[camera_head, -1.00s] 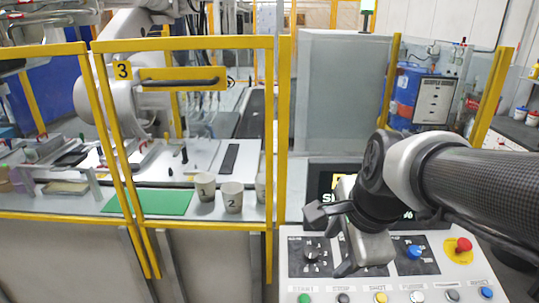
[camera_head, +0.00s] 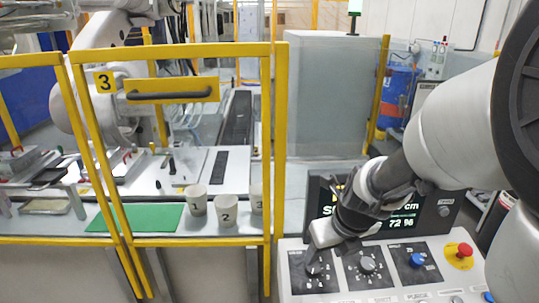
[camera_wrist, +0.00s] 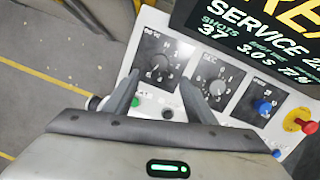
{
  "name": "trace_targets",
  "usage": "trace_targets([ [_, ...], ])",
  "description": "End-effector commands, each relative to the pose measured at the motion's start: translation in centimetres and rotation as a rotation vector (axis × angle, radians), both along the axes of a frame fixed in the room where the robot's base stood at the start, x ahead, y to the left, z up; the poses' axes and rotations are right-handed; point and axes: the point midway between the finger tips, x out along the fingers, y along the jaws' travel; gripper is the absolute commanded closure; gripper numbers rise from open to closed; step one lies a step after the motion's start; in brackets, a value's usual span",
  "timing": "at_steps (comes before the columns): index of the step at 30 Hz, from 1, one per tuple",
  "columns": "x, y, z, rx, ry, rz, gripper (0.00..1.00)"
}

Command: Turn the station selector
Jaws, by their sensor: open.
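The control panel (camera_head: 340,285) holds a row of dials. The left black dial (camera_wrist: 161,67) has marks around it; its label is too small to read, so I cannot be sure it is the station selector. A second, greyer dial (camera_head: 367,265) sits to its right. My gripper (camera_wrist: 160,82) is open. In the wrist view its two fingers point at the left dial, which shows between and just beyond the fingertips. In the head view my gripper (camera_head: 314,256) is over the left dial and hides part of it; I cannot tell if they touch.
A blue knob (camera_head: 416,260) and a red emergency button (camera_head: 463,252) stand to the right on the panel. A lit display (camera_head: 405,222) rises behind the dials. A yellow-framed fence (camera_head: 276,130) stands left, with numbered cups (camera_head: 226,213) beyond it.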

Motion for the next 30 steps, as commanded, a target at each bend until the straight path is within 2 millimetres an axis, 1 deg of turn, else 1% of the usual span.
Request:
trace_targets([
  [1, 0.3, 0.1, -1.4, 0.001, 0.005, 0.000, 0.50],
  [6, 1.7, 0.4, -4.8, 0.000, 0.004, -0.001, 0.50],
  [9, 2.4, 0.6, -6.4, 0.000, 0.003, 0.000, 0.50],
  [12, 2.9, 0.6, -7.5, -0.001, 0.003, 0.000, 0.50],
  [15, 3.2, 0.7, -8.3, -0.001, 0.001, 0.001, 0.50],
  [18, 3.5, 0.8, -8.6, -0.001, -0.001, 0.001, 0.50],
  [26, 3.5, 0.8, -8.7, -0.001, -0.001, 0.001, 0.50],
  [27, 3.5, 0.8, -8.7, -0.001, -0.001, 0.001, 0.53],
  [29, 3.5, 0.8, -8.7, -0.001, -0.001, 0.001, 0.63],
  [30, 3.5, 0.8, -8.7, -0.001, -0.001, 0.001, 0.70],
])
